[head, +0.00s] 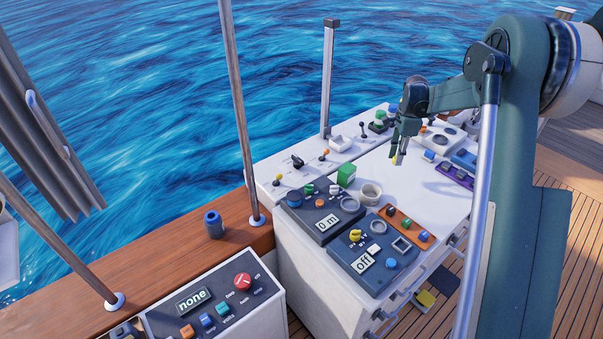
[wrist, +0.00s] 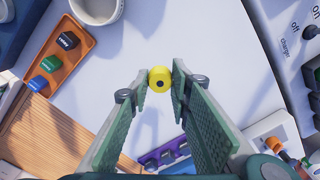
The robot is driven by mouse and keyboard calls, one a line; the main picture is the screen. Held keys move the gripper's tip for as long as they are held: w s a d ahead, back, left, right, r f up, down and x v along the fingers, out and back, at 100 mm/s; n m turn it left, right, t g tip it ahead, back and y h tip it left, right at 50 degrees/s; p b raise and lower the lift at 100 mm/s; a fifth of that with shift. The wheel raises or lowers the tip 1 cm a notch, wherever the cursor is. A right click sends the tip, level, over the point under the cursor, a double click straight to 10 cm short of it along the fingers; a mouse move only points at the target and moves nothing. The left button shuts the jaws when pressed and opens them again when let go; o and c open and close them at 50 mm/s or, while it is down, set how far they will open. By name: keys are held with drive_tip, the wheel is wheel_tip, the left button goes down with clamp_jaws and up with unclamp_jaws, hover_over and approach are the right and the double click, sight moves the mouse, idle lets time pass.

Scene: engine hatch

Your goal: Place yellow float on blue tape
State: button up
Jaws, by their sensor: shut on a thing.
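My gripper (head: 399,158) is shut on the yellow float, above the white hatch top toward its far right part. The float (wrist: 160,79) is a small yellow ball with a dark hole, held between the fingertips in the wrist view. A bit of yellow float (head: 394,160) shows at the fingertips in the head view. A blue ring-shaped roll, which looks like the blue tape (head: 213,223), stands on the wooden rail at the left, well away from my gripper. It is not seen in the wrist view.
The white hatch top (head: 400,185) is bare below my gripper.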

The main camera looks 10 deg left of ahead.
drive_tip(key=shift+s, duration=0.1)
drive_tip(key=s+a+n+b, duration=0.1)
drive_tip(key=s+a+n, duration=0.4)
drive_tip(key=s, duration=0.2)
drive_tip(key=s+a+n+b, duration=0.1)
drive_tip(key=s+a+n, duration=0.5)
drive_tip(key=s+a+n+b, duration=0.2)
drive_tip(key=s+a+n, duration=0.4)
drive_tip(key=s, duration=0.1)
drive_tip(key=shift+s+r, duration=0.3)
drive_tip(key=shift+s, duration=0.05)
drive_tip(key=s+a+r+n+p, duration=0.1)
drive_tip(key=s+a+r, duration=0.1)
drive_tip(key=a, duration=1.5)
drive_tip(key=s+a+r+n+p, duration=0.1)
drive_tip(key=s+a+r, duration=0.15)
drive_tip(key=a, duration=1.45)
drive_tip(key=a+f, duration=0.3)
drive_tip(key=a, duration=0.7)
drive_tip(key=a+f+m, duration=0.1)
drive_tip(key=a+f, duration=0.2)
drive_tip(key=a, duration=0.8)
drive_tip(key=shift+f+m+p, duration=0.3)
drive_tip(key=shift+p, duration=0.05)
drive_tip(key=shift+a, duration=0.1)
